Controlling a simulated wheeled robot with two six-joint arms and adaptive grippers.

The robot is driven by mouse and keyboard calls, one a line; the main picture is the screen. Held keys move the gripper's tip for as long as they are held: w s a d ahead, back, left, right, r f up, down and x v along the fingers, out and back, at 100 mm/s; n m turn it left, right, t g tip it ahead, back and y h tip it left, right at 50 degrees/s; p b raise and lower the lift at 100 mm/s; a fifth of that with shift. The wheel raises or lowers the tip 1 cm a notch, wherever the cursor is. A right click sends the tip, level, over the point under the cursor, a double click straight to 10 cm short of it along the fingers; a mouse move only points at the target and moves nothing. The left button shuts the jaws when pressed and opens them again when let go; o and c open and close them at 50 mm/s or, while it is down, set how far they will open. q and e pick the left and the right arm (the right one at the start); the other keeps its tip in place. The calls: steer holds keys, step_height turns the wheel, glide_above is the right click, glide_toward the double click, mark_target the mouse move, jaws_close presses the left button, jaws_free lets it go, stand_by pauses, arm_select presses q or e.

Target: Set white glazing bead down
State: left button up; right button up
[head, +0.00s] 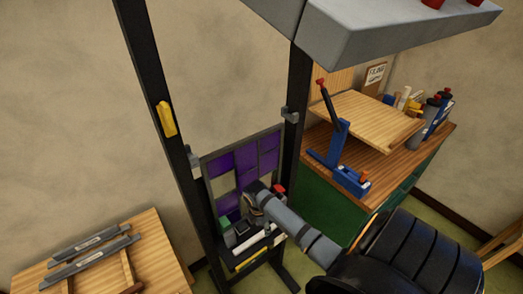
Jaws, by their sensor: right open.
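My right arm reaches in from the lower right, and my right gripper (241,228) is open at the lower part of the leaded panel (246,160). The panel has purple panes and one pale pane, and stands upright in a dark frame. A white bar (250,245), which looks like the white glazing bead, lies just below the gripper at the foot of the panel. My wrist and gripper hide part of this area, so I cannot tell whether the fingers touch the bar. My left gripper is out of view.
A yellow strip (251,259) lies below the white bar. Dark posts flank the panel, with a yellow piece (166,119) on the left one. A wooden table (160,235) holds grey bars at lower left. A bench (425,150) with a blue clamp stands right.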

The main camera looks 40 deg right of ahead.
mark_target(260, 234)
step_height(260, 234, up, 9)
steer(key=a+b, duration=0.1)
steer(key=shift+f, duration=0.1)
stand_by(0.4)
